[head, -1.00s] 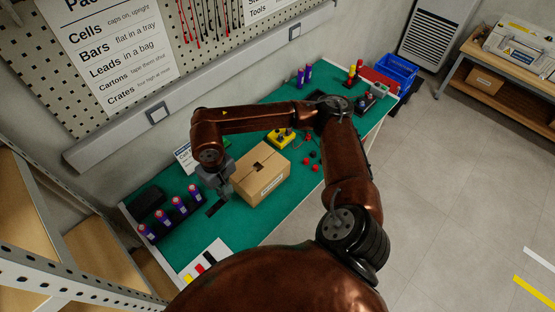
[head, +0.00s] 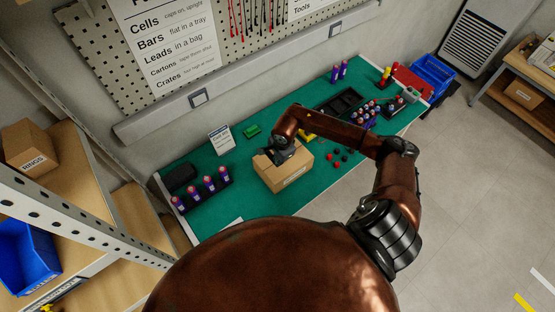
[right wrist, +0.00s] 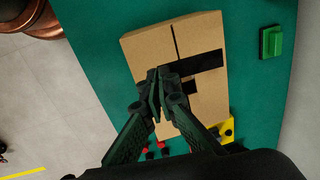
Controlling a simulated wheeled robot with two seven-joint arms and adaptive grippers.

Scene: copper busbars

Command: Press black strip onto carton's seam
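The brown carton (head: 283,180) stands on the green bench mat, with its seam (right wrist: 174,42) showing as a thin dark line along its top in the right wrist view. My right gripper (head: 280,154) is over the carton's top. In the right wrist view its fingertips (right wrist: 160,74) are together at one end of the black strip (right wrist: 205,62). The strip reaches out to the right from them, at an angle across the seam's direction. Whether it touches the cardboard is unclear. A dark square patch (right wrist: 190,87) shows on the carton's top beside the strip. My left gripper is out of view.
A rack of purple cells (head: 202,190) and a small sign (head: 221,140) stand left of the carton. Red and black caps (head: 338,158) lie right of it. A green block (head: 252,131) and a black tray (head: 338,103) are behind. A shelf with a blue bin (head: 25,256) is at left.

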